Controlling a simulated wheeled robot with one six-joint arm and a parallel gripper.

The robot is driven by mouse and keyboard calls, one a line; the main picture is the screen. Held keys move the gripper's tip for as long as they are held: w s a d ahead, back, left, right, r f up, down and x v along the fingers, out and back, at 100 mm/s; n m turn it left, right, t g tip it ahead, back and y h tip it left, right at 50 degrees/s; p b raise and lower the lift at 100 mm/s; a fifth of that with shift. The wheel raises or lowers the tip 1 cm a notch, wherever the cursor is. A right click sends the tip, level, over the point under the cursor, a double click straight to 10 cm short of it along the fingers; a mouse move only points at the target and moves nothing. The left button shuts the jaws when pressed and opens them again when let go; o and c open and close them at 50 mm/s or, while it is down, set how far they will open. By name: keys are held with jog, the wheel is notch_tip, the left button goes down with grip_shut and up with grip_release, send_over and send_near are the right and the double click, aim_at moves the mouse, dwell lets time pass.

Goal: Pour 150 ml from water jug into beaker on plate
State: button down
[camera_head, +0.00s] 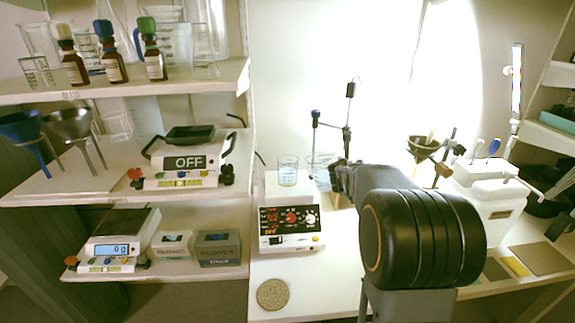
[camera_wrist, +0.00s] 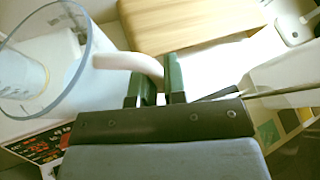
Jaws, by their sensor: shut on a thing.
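The beaker (camera_head: 288,171) is clear glass with markings and stands upright on the white plate (camera_head: 291,196) of the hotplate unit. The water jug (camera_head: 322,172) is clear and shows partly just right of the beaker, beside my arm. In the wrist view the jug's round rim (camera_wrist: 84,62) fills the left side, and its pale curved handle (camera_wrist: 120,61) runs between my green fingers. My gripper (camera_wrist: 155,80) is shut on this handle. A marked clear vessel (camera_wrist: 22,75), likely the beaker, shows through the jug. The water level cannot be made out.
The hotplate's control panel (camera_head: 290,219) faces front. A round cork mat (camera_head: 272,294) lies in front. Shelves with bottles and a scale (camera_head: 118,248) stand at left. A white box (camera_head: 490,205) and a stand with a funnel (camera_head: 424,147) are at right.

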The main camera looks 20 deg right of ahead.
dwell(0.3)
jog(key=b, duration=0.1)
jog(key=f+b, duration=0.1)
jog(key=shift+s+d+f+b, duration=0.15)
jog(key=shift+d+b, duration=0.1)
jog(key=shift+b, duration=0.05)
jog(key=f+m+b, duration=0.1)
jog(key=b, duration=0.2)
jog(key=s+d+f+m+t+y+b, duration=0.1)
jog(key=b, duration=0.2)
jog(key=shift+s+d+f+t, duration=0.1)
jog(key=shift+d+f+t, duration=0.05)
jog(key=shift+t, duration=0.15)
jog(key=s+d+r+p, duration=0.3)
jog(key=d+r+p, duration=0.1)
jog(key=r, duration=0.1)
dwell(0.5)
jog(key=shift+s+a, duration=0.1)
dwell(0.4)
